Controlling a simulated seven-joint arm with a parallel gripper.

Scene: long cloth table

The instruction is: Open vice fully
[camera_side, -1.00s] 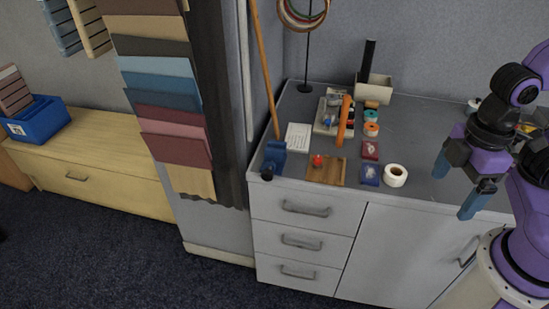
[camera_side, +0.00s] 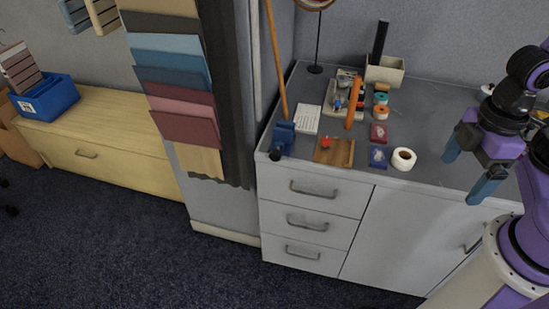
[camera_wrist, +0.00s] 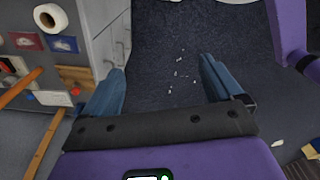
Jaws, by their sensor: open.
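A small blue vice (camera_side: 284,138) stands at the front left corner of the grey counter, with a dark round part (camera_side: 276,155) low at its front. How far its jaws stand apart is too small to tell. My gripper (camera_side: 469,170) is well to the right of it, near the counter's right part, with its two blue fingers spread and nothing between them. In the wrist view my gripper (camera_wrist: 161,72) is open above the dark carpet floor. I cannot make out the vice in that view.
On the counter (camera_side: 440,125) are a wooden board (camera_side: 346,153) with a red item, a white tape roll (camera_side: 404,158), small red and blue packets, an orange bar (camera_side: 355,102) and a white paper (camera_side: 307,120). A wooden pole (camera_side: 276,65) stands behind the vice. Hanging cloth samples (camera_side: 185,95) are left.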

